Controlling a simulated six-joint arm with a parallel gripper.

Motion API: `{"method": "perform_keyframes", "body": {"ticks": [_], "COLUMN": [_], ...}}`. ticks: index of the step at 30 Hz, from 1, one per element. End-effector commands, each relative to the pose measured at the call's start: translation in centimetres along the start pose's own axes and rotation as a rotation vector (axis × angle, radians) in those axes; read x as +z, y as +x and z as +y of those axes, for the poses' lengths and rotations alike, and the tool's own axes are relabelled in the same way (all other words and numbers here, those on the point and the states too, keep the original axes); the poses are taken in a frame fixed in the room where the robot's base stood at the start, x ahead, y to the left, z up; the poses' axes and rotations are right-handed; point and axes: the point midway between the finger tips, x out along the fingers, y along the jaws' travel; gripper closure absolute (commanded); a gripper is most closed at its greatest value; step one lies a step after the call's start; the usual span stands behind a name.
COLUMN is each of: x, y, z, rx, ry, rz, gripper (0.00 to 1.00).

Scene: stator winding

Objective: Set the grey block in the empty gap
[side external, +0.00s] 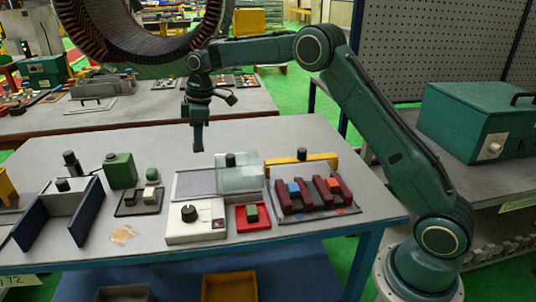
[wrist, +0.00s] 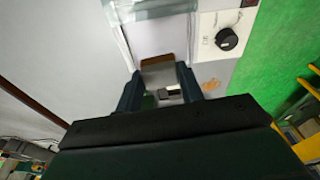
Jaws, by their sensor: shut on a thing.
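My gripper (side external: 198,148) hangs above the table, behind the white control box, with its fingers pointing down. In the wrist view my gripper (wrist: 160,85) is shut on a grey block (wrist: 158,74) with a brownish edge, held between the two dark fingers. In the side view the block is too small to tell from the fingertips. A grey tray (side external: 318,214) at the right of the table holds a row of dark red pieces, with a blue block (side external: 293,188) and an orange-red block (side external: 333,184) among them. I cannot tell which space there is the empty gap.
A yellow bar (side external: 300,165) stands behind the grey tray. A red tray (side external: 240,226) with a green block lies beside it. Dark blue walls (side external: 83,213) stand at the left.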

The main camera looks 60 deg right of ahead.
Motion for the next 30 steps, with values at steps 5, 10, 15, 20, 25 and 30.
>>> {"method": "perform_keyframes", "body": {"ticks": [5, 10, 15, 20, 25, 30], "x": [-0.3, -0.5, 0.7, 2.2, 4.5, 7.9], "y": [-1.9, -3.4, -4.0, -4.5, -5.2, -6.2], "z": [0.1, 0.1, 0.1, 0.3, 0.3, -0.1], "rx": [0.003, 0.004, 0.001, 0.0, 0.0, -0.001], "ry": [0.0, 0.0, 0.005, 0.009, 0.015, 0.023], "rz": [0.002, 0.002, 0.0, 0.001, 0.004, 0.006], "gripper": [0.85, 0.85, 0.85, 0.85, 0.85, 0.85]}}
